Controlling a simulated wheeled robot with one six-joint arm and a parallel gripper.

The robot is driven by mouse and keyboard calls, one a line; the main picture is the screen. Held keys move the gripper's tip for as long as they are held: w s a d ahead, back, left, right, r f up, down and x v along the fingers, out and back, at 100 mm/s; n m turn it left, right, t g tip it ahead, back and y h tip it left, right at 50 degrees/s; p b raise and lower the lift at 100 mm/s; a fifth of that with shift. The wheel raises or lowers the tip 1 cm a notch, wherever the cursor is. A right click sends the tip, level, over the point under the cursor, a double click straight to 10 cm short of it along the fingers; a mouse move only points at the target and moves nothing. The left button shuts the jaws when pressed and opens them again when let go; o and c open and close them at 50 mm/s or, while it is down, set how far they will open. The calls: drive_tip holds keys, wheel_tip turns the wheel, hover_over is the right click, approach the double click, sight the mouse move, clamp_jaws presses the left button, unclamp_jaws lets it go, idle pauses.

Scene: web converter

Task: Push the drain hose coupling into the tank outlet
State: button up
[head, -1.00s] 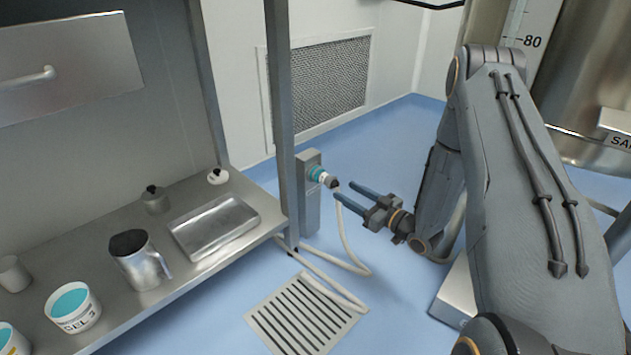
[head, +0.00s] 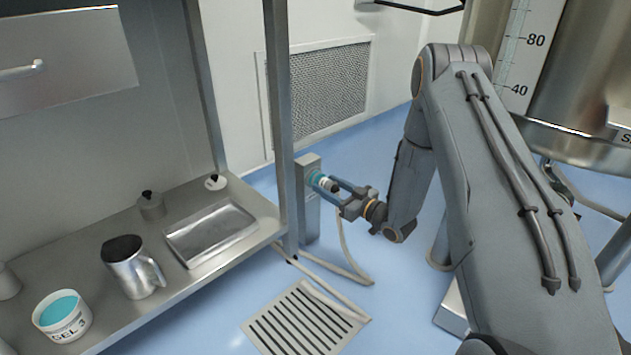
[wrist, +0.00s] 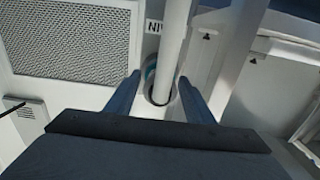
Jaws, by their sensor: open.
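A hose coupling (head: 328,184), white with a dark end, sits at a teal ring (head: 316,178) on a short grey post (head: 309,218) beside the bench leg. Whether it is seated there, I cannot tell. My gripper (head: 334,183) is open, with its two fingers reaching to either side of the coupling. In the wrist view the fingertips (wrist: 159,78) flank a round dark-rimmed end (wrist: 160,97), with teal behind it. The pale hose (wrist: 174,40) crosses in front of it. Contact between fingers and coupling cannot be made out.
The hose (head: 347,255) hangs down and loops on the blue floor near a drain grate (head: 305,320). The steel bench (head: 185,285) at left holds a tray (head: 210,233), a jug (head: 133,268) and a gel tub (head: 62,318). A steel tank (head: 590,75) stands at right.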

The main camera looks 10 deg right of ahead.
idle(0.8)
drive_tip(key=c, duration=1.2)
drive_tip(key=shift+o, duration=0.2)
drive_tip(key=p+v, duration=0.5)
drive_tip(key=v, duration=0.3)
drive_tip(key=shift+s+d, duration=0.1)
